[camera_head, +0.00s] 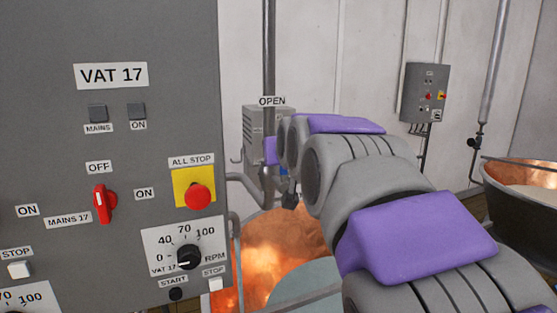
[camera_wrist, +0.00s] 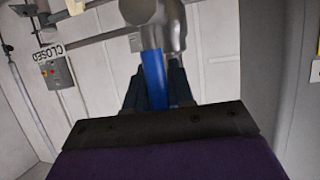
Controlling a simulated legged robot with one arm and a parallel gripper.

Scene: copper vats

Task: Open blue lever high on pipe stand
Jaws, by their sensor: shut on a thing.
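The blue lever (camera_wrist: 153,73) shows in the wrist view, hanging from a grey metal valve body (camera_wrist: 152,14) on a pipe. My gripper (camera_wrist: 160,84) has its dark fingers on both sides of the lever and is shut on it. A CLOSED label (camera_wrist: 49,52) is on the left of the wrist view. In the head view an OPEN label (camera_head: 272,101) is by the vertical pipe (camera_head: 268,45). There my purple and grey arm reaches towards the pipe, and the lever and my fingers cannot be made out.
The grey VAT 17 control panel (camera_head: 60,130) stands close on the left, with a red switch (camera_head: 103,203) and a red stop button (camera_head: 197,196). A copper vat (camera_head: 285,240) lies below my arm. Another vat (camera_head: 525,200) and a wall box (camera_head: 424,92) are at right.

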